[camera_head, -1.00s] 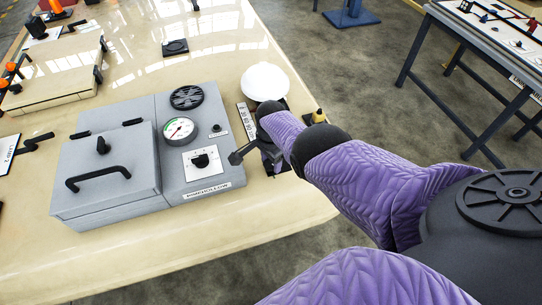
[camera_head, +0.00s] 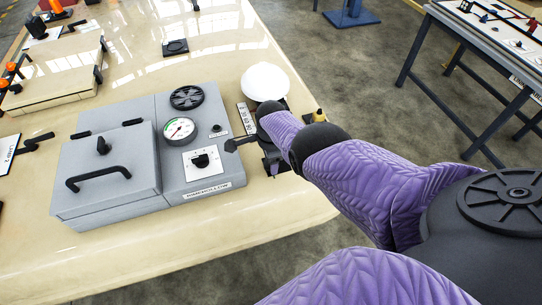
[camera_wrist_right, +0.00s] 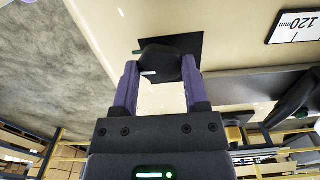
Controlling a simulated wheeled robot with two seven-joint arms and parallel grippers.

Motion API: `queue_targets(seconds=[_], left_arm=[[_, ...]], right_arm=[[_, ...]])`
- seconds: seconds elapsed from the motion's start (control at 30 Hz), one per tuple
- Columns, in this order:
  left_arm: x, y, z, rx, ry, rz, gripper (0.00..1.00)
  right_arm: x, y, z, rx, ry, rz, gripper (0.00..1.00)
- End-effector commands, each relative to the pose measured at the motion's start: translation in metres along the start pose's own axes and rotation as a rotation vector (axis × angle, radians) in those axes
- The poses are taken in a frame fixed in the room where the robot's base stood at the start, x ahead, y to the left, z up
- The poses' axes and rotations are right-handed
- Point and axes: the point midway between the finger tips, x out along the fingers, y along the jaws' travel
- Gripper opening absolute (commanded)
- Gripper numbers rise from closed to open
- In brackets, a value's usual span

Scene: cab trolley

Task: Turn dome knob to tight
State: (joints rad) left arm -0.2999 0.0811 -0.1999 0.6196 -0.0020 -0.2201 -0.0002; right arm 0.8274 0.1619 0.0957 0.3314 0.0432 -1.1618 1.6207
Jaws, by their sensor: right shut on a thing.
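In the right wrist view, a black knob (camera_wrist_right: 160,64) with a white mark on its side sits between the two purple fingers of my right gripper (camera_wrist_right: 162,85), which is shut on it. The knob stands in front of a black square plate (camera_wrist_right: 190,46). In the head view, my right gripper is at the bench's right side, below a white dome (camera_head: 265,82); my wrist hides the knob and most of the fingers there. I cannot read any tight mark. My left gripper is not in view.
A grey machine (camera_head: 205,150) with a gauge (camera_head: 179,130) and a dial (camera_head: 201,161) stands just left of my right wrist. A small yellow and black fitting (camera_head: 319,116) is close on the right. The bench's (camera_head: 262,215) front right corner is clear.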

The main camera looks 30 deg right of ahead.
Motion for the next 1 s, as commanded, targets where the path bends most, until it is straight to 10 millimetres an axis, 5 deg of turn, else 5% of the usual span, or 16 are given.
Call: queue_targets(seconds=[0.23, 0.27, 0.4, 0.73, 1.0], left_arm=[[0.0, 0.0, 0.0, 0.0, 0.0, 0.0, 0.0], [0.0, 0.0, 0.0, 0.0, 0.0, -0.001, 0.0], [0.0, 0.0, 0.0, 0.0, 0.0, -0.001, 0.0], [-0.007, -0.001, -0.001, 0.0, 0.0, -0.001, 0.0], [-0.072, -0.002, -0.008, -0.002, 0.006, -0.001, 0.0]], right_arm=[[-0.001, -0.001, 0.0, 0.002, 0.0, -0.003, 0.0], [-0.001, -0.001, 0.0, 0.002, 0.0, -0.003, 0.61], [-0.001, -0.001, 0.0, 0.002, 0.0, -0.002, 0.91], [-0.008, 0.0, 0.0, 0.001, 0.0, -0.001, 0.93], [-0.078, -0.001, 0.0, 0.001, 0.0, -0.003, 0.93]])
